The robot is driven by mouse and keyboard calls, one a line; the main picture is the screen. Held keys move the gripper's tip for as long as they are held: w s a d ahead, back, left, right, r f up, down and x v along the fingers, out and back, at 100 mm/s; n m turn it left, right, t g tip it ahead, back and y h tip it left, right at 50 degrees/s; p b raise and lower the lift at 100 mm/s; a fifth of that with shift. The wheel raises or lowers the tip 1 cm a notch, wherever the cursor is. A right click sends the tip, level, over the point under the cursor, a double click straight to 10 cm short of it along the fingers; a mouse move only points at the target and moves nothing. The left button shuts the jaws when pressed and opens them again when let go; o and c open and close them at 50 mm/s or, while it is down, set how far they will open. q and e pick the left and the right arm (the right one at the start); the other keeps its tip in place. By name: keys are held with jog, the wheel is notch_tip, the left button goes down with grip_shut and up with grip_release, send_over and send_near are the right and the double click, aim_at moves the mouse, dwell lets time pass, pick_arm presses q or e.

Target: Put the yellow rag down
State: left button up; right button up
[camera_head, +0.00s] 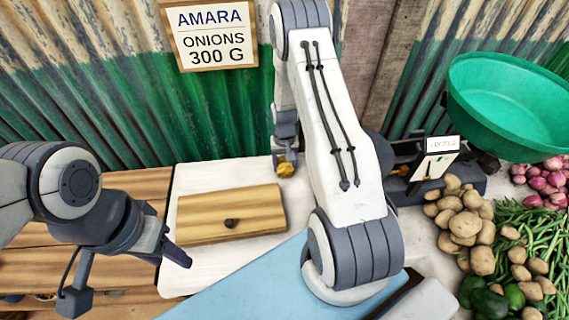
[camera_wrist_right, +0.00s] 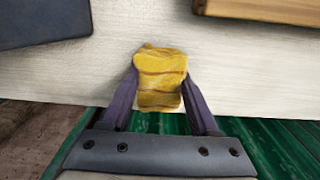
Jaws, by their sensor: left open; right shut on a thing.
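The yellow rag (camera_wrist_right: 160,80) is bunched between the two fingers of my right gripper (camera_wrist_right: 160,95), which is shut on it, in the right wrist view. In the head view the rag (camera_head: 286,169) shows small at the back of the white table top (camera_head: 190,185), just beyond the wooden box and near the green wall. I cannot tell whether the rag touches the table. My left gripper (camera_head: 170,252) is open and empty at the left, in front of the box. My right arm hides part of the table's middle.
A wooden box (camera_head: 205,215) with a dark knob lies on the table. A scale with a green bowl (camera_head: 515,100) stands at the right. Potatoes (camera_head: 465,225), onions (camera_head: 545,185) and green beans (camera_head: 535,230) lie at the right. A blue cloth-like surface (camera_head: 245,285) is in front.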

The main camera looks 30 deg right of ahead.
jog(key=shift+f, duration=0.2)
jog(key=shift+f, duration=0.15)
jog(key=o, duration=1.4)
jog(key=shift+o, duration=0.2)
jog(key=shift+r, duration=0.2)
